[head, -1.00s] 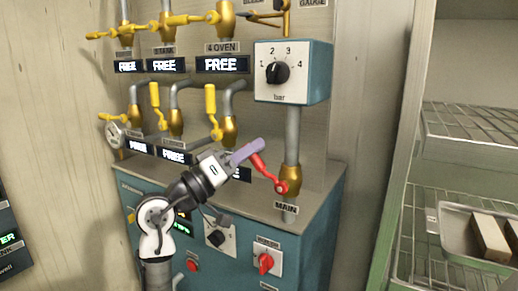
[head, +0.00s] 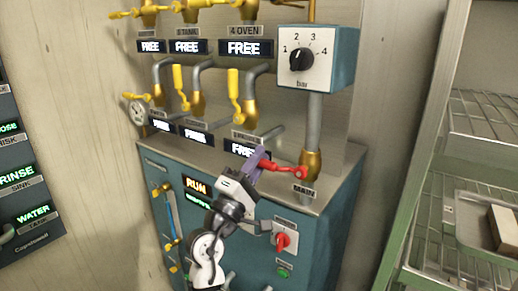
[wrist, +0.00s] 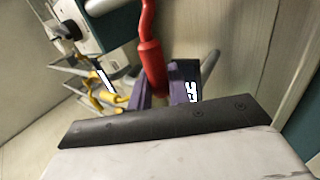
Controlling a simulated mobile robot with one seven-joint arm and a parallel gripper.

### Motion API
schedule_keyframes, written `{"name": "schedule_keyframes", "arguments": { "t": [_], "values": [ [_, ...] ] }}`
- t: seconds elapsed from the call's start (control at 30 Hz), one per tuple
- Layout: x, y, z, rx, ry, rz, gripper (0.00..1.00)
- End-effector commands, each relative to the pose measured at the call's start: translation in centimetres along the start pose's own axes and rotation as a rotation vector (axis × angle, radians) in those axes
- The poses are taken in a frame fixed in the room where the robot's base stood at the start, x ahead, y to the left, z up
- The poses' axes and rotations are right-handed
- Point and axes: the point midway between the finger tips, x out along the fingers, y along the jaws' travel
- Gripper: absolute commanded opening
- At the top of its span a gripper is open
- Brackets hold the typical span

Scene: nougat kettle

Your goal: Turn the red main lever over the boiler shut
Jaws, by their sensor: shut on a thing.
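The red main lever (head: 287,174) sits on the brass valve (head: 311,163) of the vertical pipe, above the MAIN label (head: 303,191). The lever points left from the valve, nearly level and across the pipe. My gripper (head: 256,164), with purple fingers, is shut on the lever's outer end. In the wrist view the lever's thick red grip (wrist: 151,62) runs down between the purple fingers (wrist: 160,95). The part of the grip inside the fingers is hidden.
A pressure dial box (head: 317,58) is above the valve. Yellow-handled valves (head: 236,98) with FREE displays (head: 246,47) are to the left. The teal boiler cabinet (head: 330,235) is below, with a small red knob (head: 284,241). A wire shelf (head: 485,120) stands at right.

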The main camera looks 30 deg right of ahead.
Motion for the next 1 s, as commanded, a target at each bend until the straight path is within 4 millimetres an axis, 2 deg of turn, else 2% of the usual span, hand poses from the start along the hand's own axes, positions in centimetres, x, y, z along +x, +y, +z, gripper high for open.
{"name": "schedule_keyframes", "arguments": {
  "t": [0.67,0.7,0.8,1.0],
  "values": [
    [-0.38,-0.47,-0.09,-0.049,0.036,0.001,0.00],
    [-0.38,-0.48,-0.09,-0.049,0.035,0.001,0.23],
    [-0.37,-0.49,-0.06,-0.049,0.035,0.000,0.36],
    [-0.33,-0.47,-0.01,-0.048,0.033,0.000,0.38]
  ]
}}
